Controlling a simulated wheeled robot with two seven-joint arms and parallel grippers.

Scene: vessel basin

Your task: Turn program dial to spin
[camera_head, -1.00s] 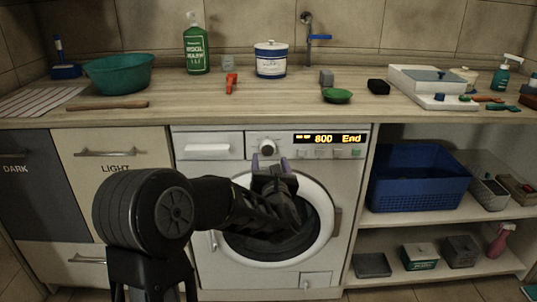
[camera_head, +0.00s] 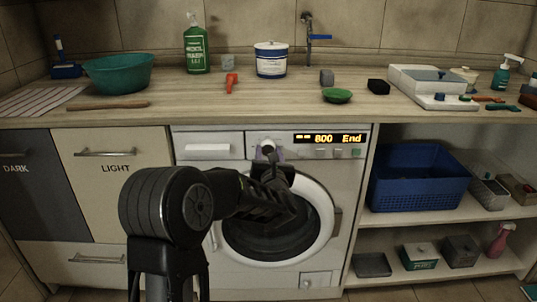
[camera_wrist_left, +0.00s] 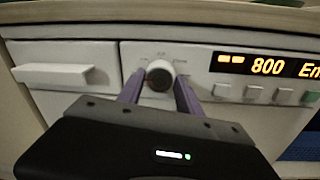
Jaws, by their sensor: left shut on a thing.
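The white program dial (camera_head: 268,147) is on the washing machine's front panel, left of the lit display (camera_head: 330,139), which reads "800 End". The dial also shows in the left wrist view (camera_wrist_left: 159,75). My left gripper (camera_head: 268,158) is at the panel, its purple fingers shut on the dial, one at each side of it in the left wrist view (camera_wrist_left: 158,90). The dial's pointer mark and the panel's small lettering are too small to read. My right gripper is not in view.
The detergent drawer (camera_head: 208,147) is left of the dial, and small buttons (camera_head: 338,153) are to its right. The round door (camera_head: 275,220) lies below, behind my left arm. The worktop (camera_head: 180,112) overhangs the panel closely. A blue basket (camera_head: 418,180) stands on the right shelf.

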